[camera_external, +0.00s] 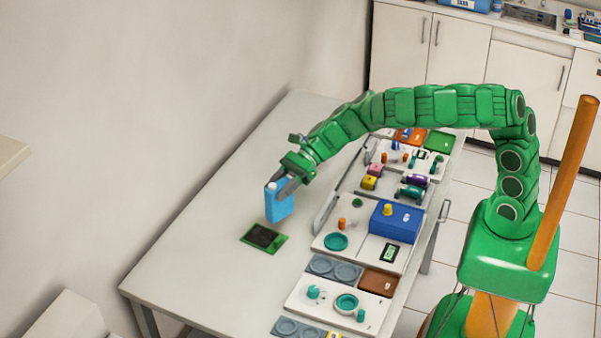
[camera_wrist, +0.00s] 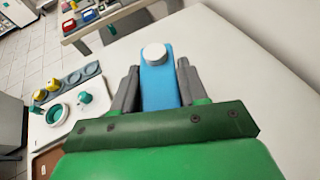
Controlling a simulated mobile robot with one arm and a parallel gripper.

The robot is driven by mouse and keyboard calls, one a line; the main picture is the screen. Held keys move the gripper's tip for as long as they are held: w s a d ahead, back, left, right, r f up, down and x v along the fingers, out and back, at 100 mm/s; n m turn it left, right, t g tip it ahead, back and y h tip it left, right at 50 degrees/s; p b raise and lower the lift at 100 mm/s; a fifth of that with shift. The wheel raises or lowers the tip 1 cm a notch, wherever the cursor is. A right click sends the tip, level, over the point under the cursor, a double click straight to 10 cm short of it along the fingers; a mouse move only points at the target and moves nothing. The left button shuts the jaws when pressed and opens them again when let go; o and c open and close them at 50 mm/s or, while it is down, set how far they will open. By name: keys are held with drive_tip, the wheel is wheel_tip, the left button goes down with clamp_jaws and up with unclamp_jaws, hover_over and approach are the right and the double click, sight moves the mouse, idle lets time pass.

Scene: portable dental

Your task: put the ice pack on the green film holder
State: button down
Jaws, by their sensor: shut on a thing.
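The ice pack (camera_external: 279,205) is a light blue block with a white cap; it also shows in the wrist view (camera_wrist: 160,82). My gripper (camera_external: 285,186) is shut on its upper part, with a grey finger on each side of it in the wrist view (camera_wrist: 157,88). The green film holder (camera_external: 277,245) is a flat green plate with a dark centre, lying on the table. The ice pack hangs upright just above the film holder's far side in the external view. The wrist view does not show the film holder.
The pale table (camera_external: 190,265) is clear around the film holder. To its right stand a blue box (camera_external: 396,222), a brown tray (camera_external: 378,281), a teal dish (camera_external: 336,242) and grey trays with round wells (camera_external: 333,268). A wall runs along the table's left side.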

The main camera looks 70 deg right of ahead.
drive_tip(key=w+a+f, duration=0.2)
drive_tip(key=w+f, duration=0.2)
drive_tip(key=f, duration=0.5)
drive_tip(key=shift+w, duration=0.25)
idle(0.4)
drive_tip(key=shift+f, duration=0.1)
drive_tip(key=c, duration=0.6)
unclamp_jaws()
drive_tip(key=v, duration=1.2)
drive_tip(key=shift+r, duration=0.2)
drive_tip(key=shift+w, duration=0.1)
